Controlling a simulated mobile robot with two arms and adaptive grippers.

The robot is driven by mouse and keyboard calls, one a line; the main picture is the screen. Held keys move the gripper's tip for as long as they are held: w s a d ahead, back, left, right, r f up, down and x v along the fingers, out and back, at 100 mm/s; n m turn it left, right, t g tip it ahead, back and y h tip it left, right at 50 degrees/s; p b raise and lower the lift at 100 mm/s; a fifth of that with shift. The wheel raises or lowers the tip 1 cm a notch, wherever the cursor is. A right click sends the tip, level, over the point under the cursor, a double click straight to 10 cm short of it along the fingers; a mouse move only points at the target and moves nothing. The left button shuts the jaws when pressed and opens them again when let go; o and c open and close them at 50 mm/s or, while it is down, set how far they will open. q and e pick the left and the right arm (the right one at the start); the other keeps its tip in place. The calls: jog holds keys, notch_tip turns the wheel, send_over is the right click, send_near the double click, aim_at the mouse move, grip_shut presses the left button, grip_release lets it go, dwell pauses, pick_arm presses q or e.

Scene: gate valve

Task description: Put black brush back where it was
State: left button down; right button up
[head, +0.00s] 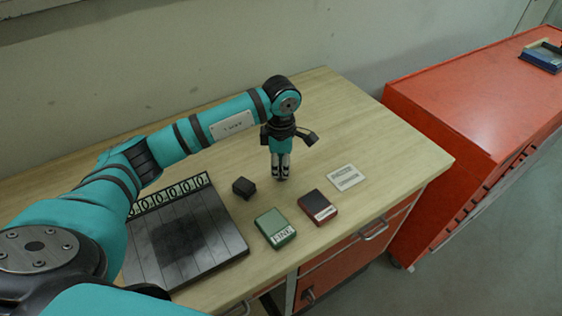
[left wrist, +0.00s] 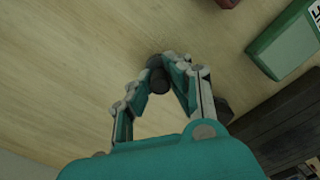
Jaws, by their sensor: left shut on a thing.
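My left gripper (head: 281,176) points straight down over the wooden table, to the right of a small black block. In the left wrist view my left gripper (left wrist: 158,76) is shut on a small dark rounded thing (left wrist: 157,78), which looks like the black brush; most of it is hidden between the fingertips. In the head view the fingers hide it almost fully. I cannot tell if it touches the table. The black block (head: 243,187) also shows in the left wrist view (left wrist: 223,110), partly behind a finger. My right gripper is not in view.
A dark grooved board (head: 214,251) with a row of ring marks lies at the left. A green box (head: 275,228), a dark red box (head: 318,207) and a white card (head: 345,177) lie nearby. A red cabinet (head: 470,110) stands right. The table behind the gripper is clear.

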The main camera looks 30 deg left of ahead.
aim_at(281, 164)
pick_arm(q)
jog(key=shift+f, duration=0.1)
jog(key=shift+f+b, duration=0.15)
jog(key=shift+b, duration=0.2)
jog(key=c, duration=1.3)
grip_release()
jog(key=shift+r+p, duration=0.4)
notch_tip(281, 164, up, 10)
jog(key=b, duration=0.4)
jog(key=shift+r, duration=0.85)
